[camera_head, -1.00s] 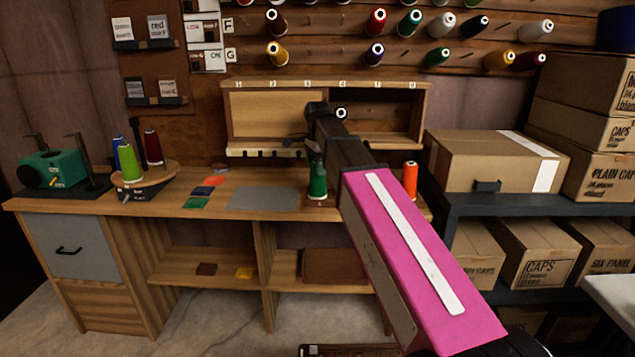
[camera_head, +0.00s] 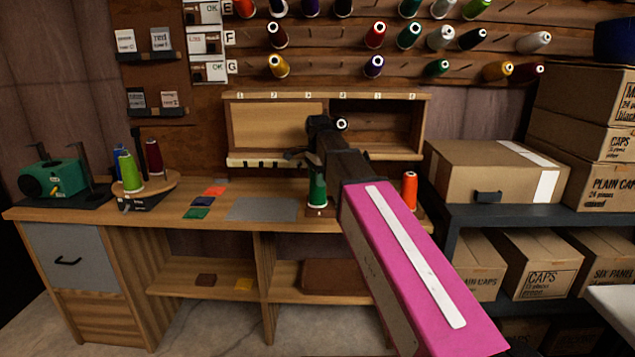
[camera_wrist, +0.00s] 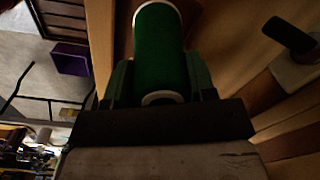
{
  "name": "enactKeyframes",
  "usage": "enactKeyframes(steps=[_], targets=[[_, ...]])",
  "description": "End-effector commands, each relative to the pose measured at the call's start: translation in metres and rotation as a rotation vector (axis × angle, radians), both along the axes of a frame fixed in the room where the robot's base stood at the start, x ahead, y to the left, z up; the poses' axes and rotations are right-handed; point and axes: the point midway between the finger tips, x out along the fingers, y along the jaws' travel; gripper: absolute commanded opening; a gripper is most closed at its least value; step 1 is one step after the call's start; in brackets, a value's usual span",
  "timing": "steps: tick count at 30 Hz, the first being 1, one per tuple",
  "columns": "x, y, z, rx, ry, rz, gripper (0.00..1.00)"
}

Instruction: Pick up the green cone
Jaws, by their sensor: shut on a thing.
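The green cone (camera_head: 317,188) stands upright at the front of the wooden bench, by a small dark stand, below my wrist in the head view. In the wrist view the green cone (camera_wrist: 160,50) lies between the two fingers of my gripper (camera_wrist: 160,78), its white-rimmed narrow end nearest the palm. My gripper is shut on it, with a finger along each side. In the head view my black wrist hides part of the grip. I cannot tell whether the cone's base touches the bench.
An orange cone (camera_head: 409,190) stands to the right, close beside my pink forearm. A round wooden stand (camera_head: 150,184) with several cones and a green machine (camera_head: 52,180) are at the left. A grey mat (camera_head: 262,208) lies just left of the cone. Cartons fill the right shelf.

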Motion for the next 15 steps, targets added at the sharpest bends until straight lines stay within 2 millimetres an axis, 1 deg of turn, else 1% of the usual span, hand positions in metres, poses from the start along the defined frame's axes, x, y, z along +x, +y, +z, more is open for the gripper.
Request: enactKeyframes(steps=[5, 8, 15], targets=[[0.001, 0.000, 0.019, 0.001, -0.002, 0.000, 0.19], [0.001, 0.000, 0.033, 0.001, -0.002, 0.000, 0.19], [0.001, 0.000, 0.073, 0.000, -0.001, 0.000, 0.19]])
